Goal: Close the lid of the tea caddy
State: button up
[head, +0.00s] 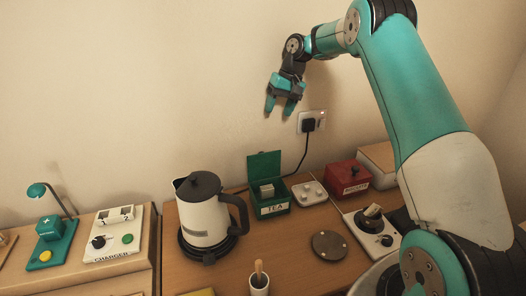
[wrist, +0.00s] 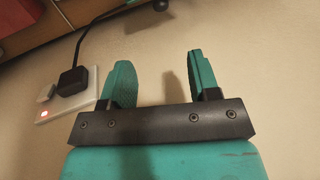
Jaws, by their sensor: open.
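The tea caddy (head: 273,209) is a small green box with a TEA label on its front, standing on the wooden desk. Its green lid (head: 264,167) is open, standing upright at the back. A pale block-like thing sits inside the caddy. My gripper (head: 280,111) is open and empty, high above and behind the caddy, near the wall and pointing down. In the wrist view its two green fingers (wrist: 161,78) are spread with nothing between them. The caddy cannot be made out in the wrist view.
A white kettle (head: 203,220) with a black handle stands left of the caddy. A small white tray (head: 311,194) and a red biscuits box (head: 349,178) stand to its right. A wall socket (head: 312,122) holds a black plug with a cord. A dark round disc (head: 329,245) lies in front.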

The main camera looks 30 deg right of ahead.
aim_at(263, 163)
jog(key=p+x, duration=0.2)
jog(key=x, duration=1.4)
jog(key=shift+f, duration=0.2)
grip_shut()
jog(key=shift+a, duration=0.15)
